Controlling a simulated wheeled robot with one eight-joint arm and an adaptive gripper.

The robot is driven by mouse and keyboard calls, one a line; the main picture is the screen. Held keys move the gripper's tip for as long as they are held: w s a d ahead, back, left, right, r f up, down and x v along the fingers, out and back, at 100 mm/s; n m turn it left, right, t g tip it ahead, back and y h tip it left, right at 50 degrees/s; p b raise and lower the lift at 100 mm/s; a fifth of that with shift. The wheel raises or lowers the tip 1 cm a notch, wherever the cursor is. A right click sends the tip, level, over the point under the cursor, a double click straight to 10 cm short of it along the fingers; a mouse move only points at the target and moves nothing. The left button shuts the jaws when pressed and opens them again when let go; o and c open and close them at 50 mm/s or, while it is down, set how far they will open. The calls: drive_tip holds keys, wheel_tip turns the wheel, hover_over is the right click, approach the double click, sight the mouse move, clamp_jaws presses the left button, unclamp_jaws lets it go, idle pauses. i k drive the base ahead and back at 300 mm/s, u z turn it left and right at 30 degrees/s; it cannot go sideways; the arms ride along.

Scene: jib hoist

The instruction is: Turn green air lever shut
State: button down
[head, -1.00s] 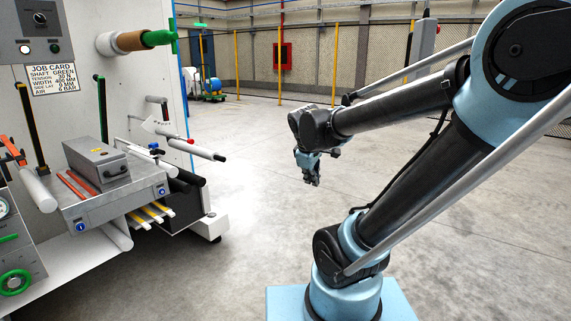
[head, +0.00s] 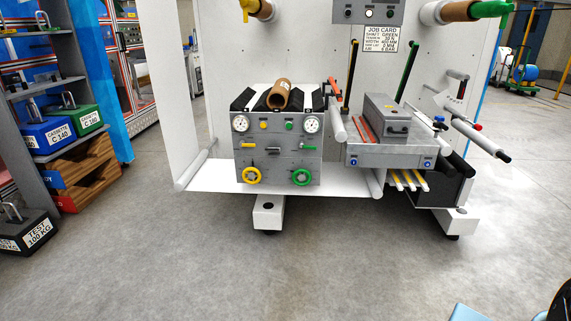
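A small green lever (head: 308,147) sits on the right half of the grey control panel (head: 277,163) on the machine front. It looks roughly horizontal. Above it is a round white gauge (head: 311,123), too small to read. Below it is a green handwheel (head: 301,177). A matching yellow lever (head: 247,145) and yellow handwheel (head: 252,176) are on the panel's left half. My gripper is out of view; only small blue and black parts of my own body show at the bottom right.
A job card (head: 381,40) hangs above. A steel table with a grey box (head: 387,117) juts out right of the panel. A white foot (head: 268,213) sticks out below. A shelf with cassettes (head: 46,136) and a test weight (head: 27,231) stand left. The floor in front is clear.

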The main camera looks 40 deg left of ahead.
sight(302, 145)
drive_tip(key=u, duration=1.15)
drive_tip(key=k, duration=1)
drive_tip(key=z, duration=0.3)
drive_tip(key=i, duration=1)
